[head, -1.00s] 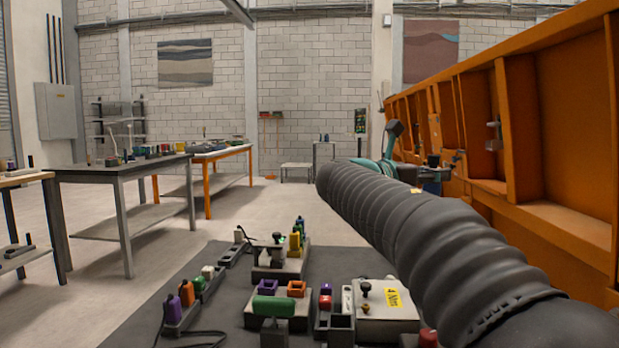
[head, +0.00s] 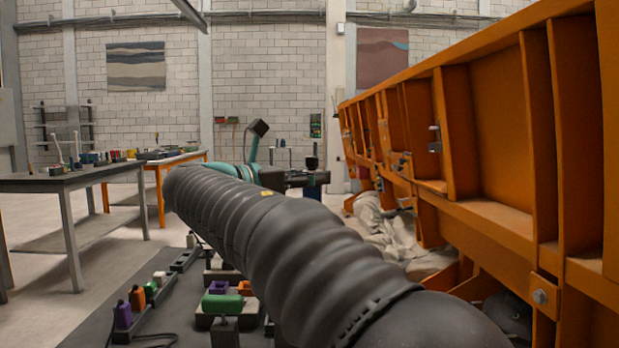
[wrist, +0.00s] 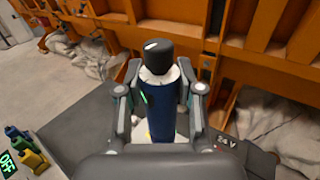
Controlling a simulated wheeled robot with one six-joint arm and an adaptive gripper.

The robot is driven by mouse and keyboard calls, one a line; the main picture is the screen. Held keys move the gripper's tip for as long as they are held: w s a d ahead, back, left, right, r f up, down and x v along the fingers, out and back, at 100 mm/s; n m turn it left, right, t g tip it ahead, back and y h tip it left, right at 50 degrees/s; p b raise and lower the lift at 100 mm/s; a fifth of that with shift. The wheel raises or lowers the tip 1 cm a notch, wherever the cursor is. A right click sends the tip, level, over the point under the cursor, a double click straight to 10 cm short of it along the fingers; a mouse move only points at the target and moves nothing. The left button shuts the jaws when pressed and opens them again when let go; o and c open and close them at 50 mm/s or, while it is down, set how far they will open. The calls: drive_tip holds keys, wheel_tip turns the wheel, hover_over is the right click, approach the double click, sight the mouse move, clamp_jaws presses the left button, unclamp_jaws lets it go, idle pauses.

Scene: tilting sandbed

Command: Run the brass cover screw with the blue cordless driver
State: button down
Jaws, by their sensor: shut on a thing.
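My gripper (wrist: 160,88) is shut on the blue cordless driver (wrist: 167,112). The driver's blue body stands between the two fingers, with a pale collar and a black end (wrist: 160,53) on top. In the head view my gripper (head: 290,179) is small and partly behind my arm. The driver's blue body (head: 312,191) shows below it and the black end above it. It is held in the air, in front of the orange sandbed frame (head: 500,130). I cannot make out the brass cover screw in either view.
Metal brackets (head: 434,139) and a bolt (head: 540,296) sit on the orange frame. Pale cloth-like heaps (head: 385,225) lie at its foot. A dark bench (head: 175,320) with coloured tools and blocks is at lower left, partly hidden by my arm. Tables stand at the left, with open floor between.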

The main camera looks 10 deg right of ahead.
drive_tip(key=shift+f+b, duration=0.9)
drive_tip(key=shift+f, duration=1.8)
drive_tip(key=shift+p, duration=0.5)
drive_tip(key=shift+f, duration=0.8)
idle(0.8)
